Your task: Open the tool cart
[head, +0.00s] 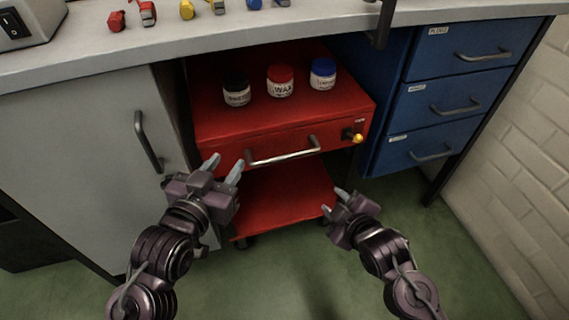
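The red tool cart (225,128) stands under the workbench in the head view. Its drawer front has a metal bar handle (284,156) and a small yellow-tipped latch or knob (357,138) at the right. The drawer looks closed. My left gripper (224,168) is open and empty, in front of the drawer's left end, close to the handle's left end; I cannot tell if they touch. My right gripper (333,201) is open and empty, lower and to the right, in front of the cart's lower red shelf (275,207).
Three jars, with black (236,89), red (280,80) and blue (323,73) lids, stand on the cart top. A grey cabinet (80,150) is at left, blue drawers (450,100) at right. Small coloured items lie on the workbench (330,22). Green floor (450,250) is clear.

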